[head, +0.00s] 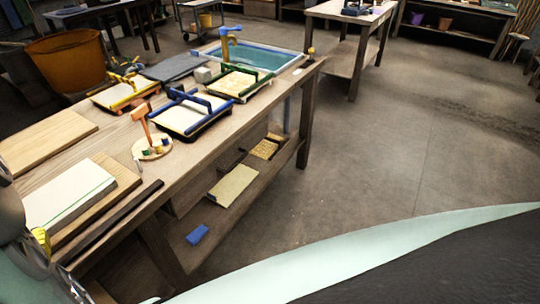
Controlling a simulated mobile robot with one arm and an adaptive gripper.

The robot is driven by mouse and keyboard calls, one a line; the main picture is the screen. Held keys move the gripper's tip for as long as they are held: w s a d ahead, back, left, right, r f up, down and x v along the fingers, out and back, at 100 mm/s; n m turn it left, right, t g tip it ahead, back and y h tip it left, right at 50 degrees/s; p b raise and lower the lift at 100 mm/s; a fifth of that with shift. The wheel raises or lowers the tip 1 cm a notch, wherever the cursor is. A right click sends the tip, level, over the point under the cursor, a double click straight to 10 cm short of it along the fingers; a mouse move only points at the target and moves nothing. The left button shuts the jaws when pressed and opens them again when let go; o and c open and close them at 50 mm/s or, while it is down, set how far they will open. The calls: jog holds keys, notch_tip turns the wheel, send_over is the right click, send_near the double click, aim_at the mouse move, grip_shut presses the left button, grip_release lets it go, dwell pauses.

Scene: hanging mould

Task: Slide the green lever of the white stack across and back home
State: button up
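A white slab or stack (70,193) lies on a brown board at the near left end of the workbench. A thin green line runs along its top near the right edge; I cannot tell whether this is the lever. Farther back, a green-framed tray (238,84) with a raised green bar holds a pale sheet. Part of my arm, grey and rounded, enters at the lower left edge, close to the slab's near corner. A small yellow piece shows there. My gripper's fingertips cannot be made out, so its opening and any contact are hidden.
A blue-framed tray (188,116), a yellow-framed tray (125,92) and a water vat (250,57) stand along the workbench (110,150). A round board with a wooden tool (151,149) stands mid-bench. A plain board (42,140) lies behind the slab. Floor to the right is clear.

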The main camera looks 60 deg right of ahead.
notch_tip(320, 180, up, 10)
dwell(0.7)
